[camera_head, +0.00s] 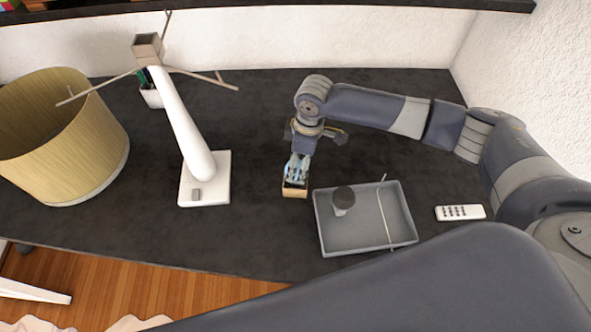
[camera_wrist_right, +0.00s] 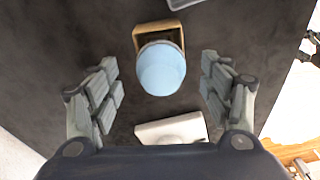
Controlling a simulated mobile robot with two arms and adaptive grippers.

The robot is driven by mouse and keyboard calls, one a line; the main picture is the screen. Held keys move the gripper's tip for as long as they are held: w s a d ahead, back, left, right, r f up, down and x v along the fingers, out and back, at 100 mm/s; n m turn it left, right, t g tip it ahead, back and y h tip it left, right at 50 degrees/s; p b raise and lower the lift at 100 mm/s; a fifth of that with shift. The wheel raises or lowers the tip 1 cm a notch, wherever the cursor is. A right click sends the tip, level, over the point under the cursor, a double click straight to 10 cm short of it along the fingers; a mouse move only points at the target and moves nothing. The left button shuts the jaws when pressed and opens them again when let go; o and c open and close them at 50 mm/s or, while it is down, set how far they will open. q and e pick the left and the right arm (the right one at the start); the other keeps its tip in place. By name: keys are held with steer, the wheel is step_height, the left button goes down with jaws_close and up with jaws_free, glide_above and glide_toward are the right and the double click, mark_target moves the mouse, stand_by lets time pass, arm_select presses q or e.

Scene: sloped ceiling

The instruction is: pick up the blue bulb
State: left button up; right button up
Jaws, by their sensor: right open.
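The blue bulb (camera_wrist_right: 162,70) is pale blue and rounded, in the middle of the right wrist view. Its far end meets a small open tan box (camera_wrist_right: 142,40); I cannot tell how deep it sits in it. My right gripper (camera_wrist_right: 162,88) is open, with one finger on each side of the bulb and a gap to both. In the head view, the right gripper (camera_head: 298,170) points down over the tan box (camera_head: 294,192) and mostly hides the bulb. My left gripper is not in view.
A grey tray (camera_head: 358,246) holding a dark-topped cup (camera_head: 343,200) and a thin rod stands right of the box. A white lamp (camera_head: 185,125) and a tan shade (camera_head: 70,150) stand left. A white remote (camera_head: 460,212) lies right. Dark tabletop between lamp and box is clear.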

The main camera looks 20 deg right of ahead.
steer(key=f, duration=0.1)
steer(key=f+p, duration=0.1)
steer(key=f, duration=0.1)
steer(key=shift+w+a+f, duration=0.15)
steer(key=shift+a+f, duration=0.05)
steer(key=shift+a, duration=0.2)
steer(key=shift+f, duration=0.4)
steer(key=shift+c, duration=0.2)
steer(key=c, duration=0.9)
steer(key=shift+c, duration=0.9)
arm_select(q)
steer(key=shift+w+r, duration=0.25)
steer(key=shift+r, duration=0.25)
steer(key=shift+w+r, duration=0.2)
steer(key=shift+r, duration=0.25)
